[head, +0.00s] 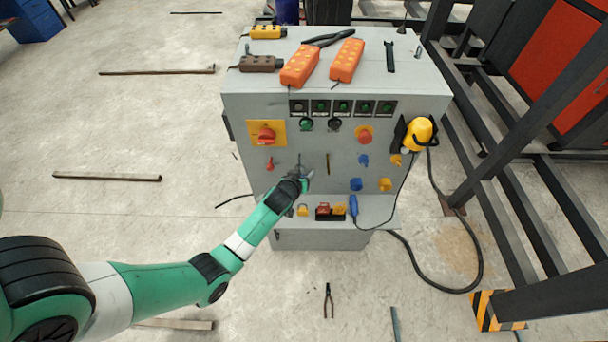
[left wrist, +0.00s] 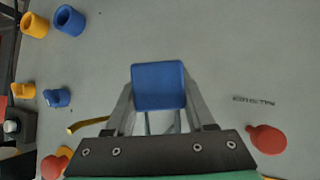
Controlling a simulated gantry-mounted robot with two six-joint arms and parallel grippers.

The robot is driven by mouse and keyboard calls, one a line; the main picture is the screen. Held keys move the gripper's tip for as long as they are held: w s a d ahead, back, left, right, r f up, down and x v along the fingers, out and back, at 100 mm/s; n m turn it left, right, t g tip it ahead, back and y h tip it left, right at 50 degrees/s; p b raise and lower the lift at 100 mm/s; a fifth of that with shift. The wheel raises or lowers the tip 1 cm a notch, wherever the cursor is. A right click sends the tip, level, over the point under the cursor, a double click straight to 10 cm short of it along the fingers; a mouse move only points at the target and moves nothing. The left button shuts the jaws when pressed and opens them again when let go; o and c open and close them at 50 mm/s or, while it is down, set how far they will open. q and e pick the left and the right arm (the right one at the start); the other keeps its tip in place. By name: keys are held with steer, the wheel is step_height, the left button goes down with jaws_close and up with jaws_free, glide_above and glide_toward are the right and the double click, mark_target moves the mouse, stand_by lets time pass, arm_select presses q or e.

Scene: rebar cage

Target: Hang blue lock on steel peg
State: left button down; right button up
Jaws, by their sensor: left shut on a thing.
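My left gripper (head: 306,178) is at the front panel of the grey cabinet (head: 240,110). In the left wrist view it is shut on the blue lock (left wrist: 158,86), whose square body sits between the two fingers. Two thin grey legs, apparently its shackle, run from the body toward the gripper base. In the head view the lock is mostly hidden by the gripper. A thin upright grey piece (head: 299,159) shows just above the gripper and may be the steel peg. I cannot tell whether the shackle touches it. My right gripper is not in view.
A brass-coloured peg (head: 327,163) is right of the gripper, and a red piece (head: 269,164) is left. Blue (head: 356,184) and yellow (head: 385,184) sockets stick out at the lower right. The shelf below holds several locks and a blue-handled cabled tool (head: 353,206).

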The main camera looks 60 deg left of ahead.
arm_select(q)
steer(key=shift+c, duration=0.9)
jaws_free()
steer(key=shift+d, duration=0.1)
steer(key=p+v, duration=0.3)
steer(key=v, duration=0.8)
steer(key=shift+s+d+p, duration=0.15)
steer(key=shift+s+p, duration=0.05)
steer(key=shift+p, duration=0.1)
steer(key=shift+w+r, duration=0.1)
